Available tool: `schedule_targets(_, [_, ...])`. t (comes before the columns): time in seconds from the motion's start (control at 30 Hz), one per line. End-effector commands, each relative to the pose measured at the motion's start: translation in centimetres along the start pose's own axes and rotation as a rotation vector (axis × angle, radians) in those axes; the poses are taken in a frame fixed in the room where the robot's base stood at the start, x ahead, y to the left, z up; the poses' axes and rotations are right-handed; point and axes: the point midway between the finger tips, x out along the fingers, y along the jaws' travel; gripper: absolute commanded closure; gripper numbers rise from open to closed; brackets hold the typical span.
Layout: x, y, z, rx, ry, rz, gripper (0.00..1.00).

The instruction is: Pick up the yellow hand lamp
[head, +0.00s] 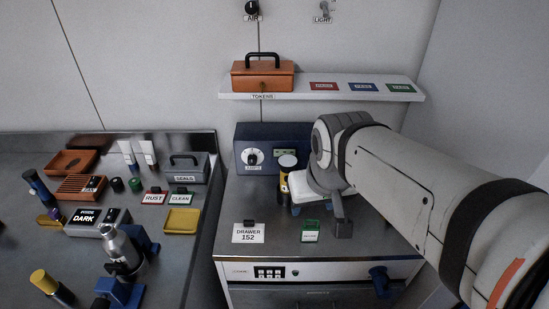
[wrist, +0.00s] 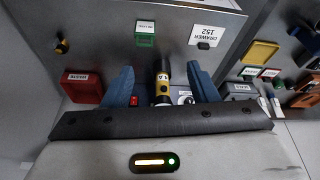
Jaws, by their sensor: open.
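The yellow hand lamp (head: 284,184) stands on the grey cabinet top (head: 273,212), in front of a dark blue box with a dial. It has a yellow and black body and a pale round top. In the wrist view the lamp (wrist: 162,92) shows between the two blue fingers of my gripper (wrist: 160,82). The fingers are open, with a visible gap on each side of the lamp. In the head view my arm and wrist hide part of the lamp's right side and most of the fingers.
The dark blue box (head: 252,165) stands close behind the lamp. A DRAWER 152 sign (head: 248,233) and a green-topped card (head: 311,234) stand near the cabinet's front. A red bin (wrist: 82,88) shows in the wrist view. The left bench holds several items, including a metal bottle (head: 119,248).

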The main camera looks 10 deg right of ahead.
Motion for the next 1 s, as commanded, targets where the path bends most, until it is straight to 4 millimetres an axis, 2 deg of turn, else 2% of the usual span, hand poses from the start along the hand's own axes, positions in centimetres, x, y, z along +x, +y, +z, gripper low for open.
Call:
schedule_targets(0.03, [2.1, 0.6, -1.4, -0.006, 0.014, -0.002, 0.42])
schedule_targets(0.2, [6.8, 0.8, -8.4, 0.0, 0.087, -0.001, 0.28])
schedule_targets(0.3, [9.4, 0.7, -12.3, 0.003, 0.129, -0.001, 0.24])
schedule_targets(0.43, [11.7, 0.6, -16.0, 0.006, 0.17, -0.001, 0.24])
schedule_targets(0.6, [13.1, 0.6, -18.1, 0.007, 0.191, -0.001, 0.24])
schedule_targets(0.87, [15.7, 0.8, -19.0, 0.008, 0.191, -0.001, 0.24])
schedule_targets(1.0, [17.6, 1.1, -19.7, 0.008, 0.189, -0.001, 0.24])
